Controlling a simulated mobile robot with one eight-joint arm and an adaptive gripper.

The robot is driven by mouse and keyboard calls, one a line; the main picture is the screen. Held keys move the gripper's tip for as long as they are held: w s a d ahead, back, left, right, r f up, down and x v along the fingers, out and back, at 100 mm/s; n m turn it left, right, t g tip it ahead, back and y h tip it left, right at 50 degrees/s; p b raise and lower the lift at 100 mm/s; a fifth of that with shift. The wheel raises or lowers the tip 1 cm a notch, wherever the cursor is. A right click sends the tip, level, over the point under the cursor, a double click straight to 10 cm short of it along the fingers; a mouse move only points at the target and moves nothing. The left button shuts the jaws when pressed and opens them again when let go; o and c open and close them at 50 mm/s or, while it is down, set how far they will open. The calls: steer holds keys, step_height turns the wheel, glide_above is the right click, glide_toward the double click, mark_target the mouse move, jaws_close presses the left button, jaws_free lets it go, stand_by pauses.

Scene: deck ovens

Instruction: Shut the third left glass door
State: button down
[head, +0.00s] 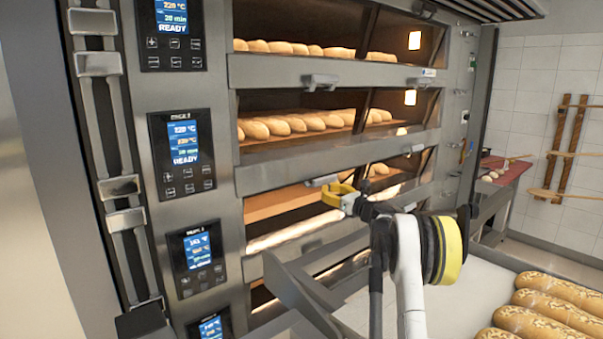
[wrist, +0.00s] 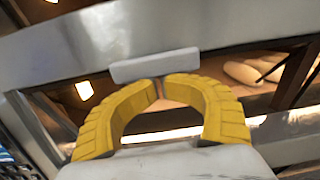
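A grey handle (head: 322,180) is on the metal bar along the top of this opening. My gripper (head: 340,197), with yellow fingers, is just below and in front of that handle. In the wrist view the curved fingers (wrist: 159,86) come together at their tips, just below a pale handle (wrist: 155,65), with nothing seen held between them. I cannot tell whether they touch it. How far the third left glass door stands open is unclear, partly hidden by my arm.
A dark grey bar (head: 298,290) juts out below the third deck. Control panels (head: 182,153) line the oven's left side. Decorated loaves (head: 555,295) lie on a pale surface (head: 475,285) at lower right. A wooden rack (head: 570,150) hangs on the tiled wall.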

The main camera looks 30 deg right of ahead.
steer(key=shift+w+a+r, duration=0.2)
steer(key=shift+r, duration=0.4)
steer(key=s+f+b, duration=0.1)
steer(key=s+f, duration=0.1)
steer(key=s, duration=0.4)
steer(key=shift+s+d+f, duration=0.25)
steer(key=shift+s+d, duration=0.1)
stand_by(0.4)
